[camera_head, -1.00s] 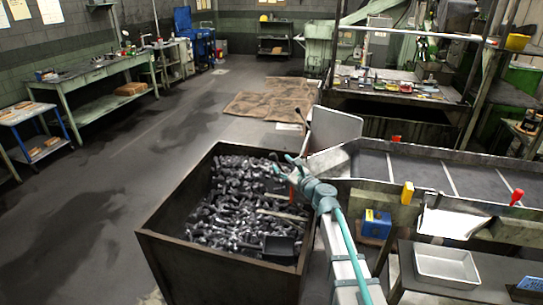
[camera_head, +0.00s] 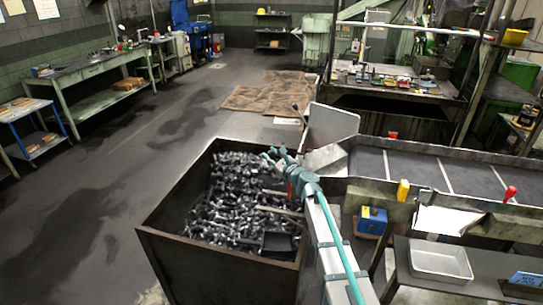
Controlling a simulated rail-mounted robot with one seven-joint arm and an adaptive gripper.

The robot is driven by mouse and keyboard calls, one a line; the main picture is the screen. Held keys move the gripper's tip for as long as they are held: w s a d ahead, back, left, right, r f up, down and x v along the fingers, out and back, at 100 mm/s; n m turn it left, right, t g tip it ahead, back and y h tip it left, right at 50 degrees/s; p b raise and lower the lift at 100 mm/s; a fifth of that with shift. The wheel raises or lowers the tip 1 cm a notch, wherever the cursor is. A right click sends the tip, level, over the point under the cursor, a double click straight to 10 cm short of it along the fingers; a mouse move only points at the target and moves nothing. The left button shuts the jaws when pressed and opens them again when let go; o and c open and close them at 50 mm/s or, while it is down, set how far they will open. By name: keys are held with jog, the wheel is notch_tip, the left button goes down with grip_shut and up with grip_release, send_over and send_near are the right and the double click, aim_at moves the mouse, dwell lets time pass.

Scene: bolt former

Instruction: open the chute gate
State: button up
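The chute (camera_head: 415,167) is a grey, walled metal channel on the right, its left end by the bolt bin. A pale upright metal plate (camera_head: 333,124) stands at that end, and a smaller tilted plate (camera_head: 325,159) sits below it. I cannot tell which plate is the gate. A thin dark lever (camera_head: 298,112) rises left of the upright plate. My gripper (camera_head: 274,155) is above the far right part of the bin, left of the tilted plate and apparently apart from it. Its fingers are too small to read, and I see nothing held in it.
The open bin (camera_head: 170,250) is full of dark bolts, with a dark scoop (camera_head: 277,241) on them. A metal tray (camera_head: 440,261) lies on the front right bench. The left floor is clear.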

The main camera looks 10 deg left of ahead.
grip_shut()
